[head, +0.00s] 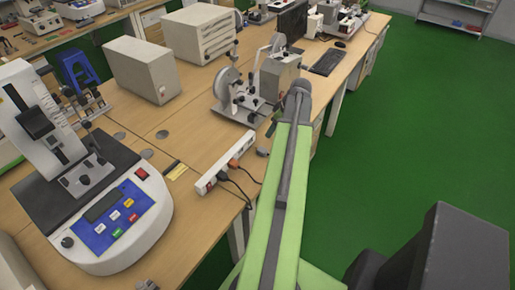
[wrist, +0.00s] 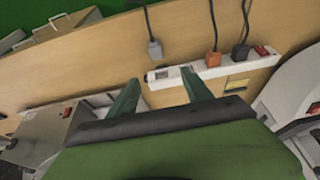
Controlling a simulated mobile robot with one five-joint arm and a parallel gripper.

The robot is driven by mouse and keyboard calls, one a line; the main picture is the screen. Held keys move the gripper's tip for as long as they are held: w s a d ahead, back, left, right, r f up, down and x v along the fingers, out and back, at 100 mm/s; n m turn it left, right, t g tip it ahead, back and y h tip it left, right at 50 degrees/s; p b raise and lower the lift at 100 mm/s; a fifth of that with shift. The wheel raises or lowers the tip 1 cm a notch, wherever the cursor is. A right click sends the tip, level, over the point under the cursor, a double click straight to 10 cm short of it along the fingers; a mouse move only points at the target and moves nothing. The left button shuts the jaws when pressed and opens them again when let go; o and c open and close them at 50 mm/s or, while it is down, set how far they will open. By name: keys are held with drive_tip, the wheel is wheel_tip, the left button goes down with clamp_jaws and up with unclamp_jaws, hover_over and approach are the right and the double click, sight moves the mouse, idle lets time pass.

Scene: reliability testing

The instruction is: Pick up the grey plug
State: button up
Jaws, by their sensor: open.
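The grey plug (wrist: 155,50) shows in the wrist view on the tabletop, with its cord running up out of the picture. It lies just beyond the left end of a white power strip (wrist: 222,67) and looks apart from it. My gripper (wrist: 160,76) is open and empty. Its two green fingers point toward the plug, which lies ahead of the gap between them. In the head view my gripper (head: 273,124) is mostly hidden behind my arm, near the far end of the power strip (head: 209,184).
An orange plug (wrist: 213,60) and a black plug (wrist: 240,52) sit at the strip, right of the grey plug. A grey machine with wheels (head: 278,77) stands beyond my gripper. A white device with a blue panel (head: 114,218) stands left. Green floor is open to the right.

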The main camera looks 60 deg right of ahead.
drive_tip(key=b, duration=1.2)
hover_over(263, 150)
drive_tip(key=s, duration=0.2)
drive_tip(key=f, duration=1.1)
drive_tip(key=shift+w+f, duration=0.2)
drive_tip(key=shift+f, duration=0.1)
drive_tip(key=shift+r, duration=0.15)
drive_tip(key=b+x, duration=0.2)
drive_tip(key=s+b+x, duration=0.1)
drive_tip(key=b+x, duration=0.2)
drive_tip(key=shift+d+f, duration=0.15)
drive_tip(key=shift+f, duration=0.25)
drive_tip(key=shift+w+r, duration=0.1)
drive_tip(key=shift+r, duration=0.1)
clamp_jaws()
